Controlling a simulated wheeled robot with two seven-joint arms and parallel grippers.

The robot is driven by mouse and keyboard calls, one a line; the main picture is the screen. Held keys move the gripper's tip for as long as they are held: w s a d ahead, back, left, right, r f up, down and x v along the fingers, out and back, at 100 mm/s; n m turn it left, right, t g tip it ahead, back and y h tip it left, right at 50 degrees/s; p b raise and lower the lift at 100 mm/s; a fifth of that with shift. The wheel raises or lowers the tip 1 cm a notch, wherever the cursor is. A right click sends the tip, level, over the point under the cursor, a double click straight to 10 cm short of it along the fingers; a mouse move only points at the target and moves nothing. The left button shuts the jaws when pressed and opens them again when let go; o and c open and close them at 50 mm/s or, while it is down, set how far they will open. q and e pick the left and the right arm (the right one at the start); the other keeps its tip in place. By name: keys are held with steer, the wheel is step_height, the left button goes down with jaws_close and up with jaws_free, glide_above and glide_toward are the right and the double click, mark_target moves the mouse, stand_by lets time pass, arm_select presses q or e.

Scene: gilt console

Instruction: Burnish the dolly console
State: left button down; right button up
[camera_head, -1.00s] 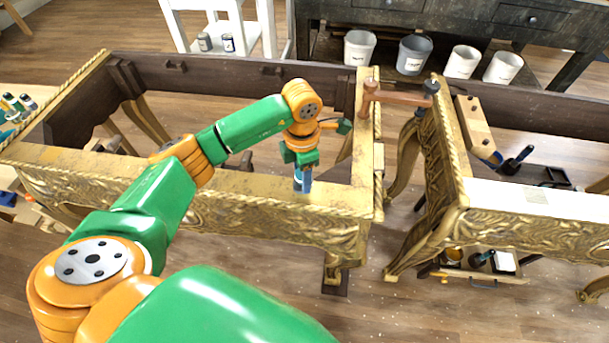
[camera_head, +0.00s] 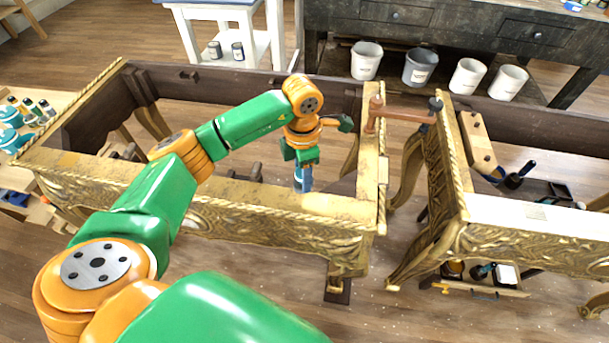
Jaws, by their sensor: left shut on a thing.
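The gilt console frame (camera_head: 290,224) stands in front of me with carved gold sides and an open middle. My left gripper (camera_head: 303,170) points down over its front rail, near the right corner. It is shut on a blue-handled tool (camera_head: 303,182), whose lower end is at or just above the rail's top; I cannot tell whether it touches. The jaws are small and partly hidden by the wrist. A second gilt console (camera_head: 455,190) with a pale top strip stands to the right. My right gripper is not in view.
White and grey buckets (camera_head: 420,68) stand on the dark workbench's low shelf behind. A low drawer or tray (camera_head: 475,287) with small pots is under the right console. Bottles stand on a table at left.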

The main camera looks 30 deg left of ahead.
arm_select(q)
steer(key=shift+r+p, duration=0.85)
steer(key=shift+r, duration=0.6)
steer(key=shift+d, duration=0.1)
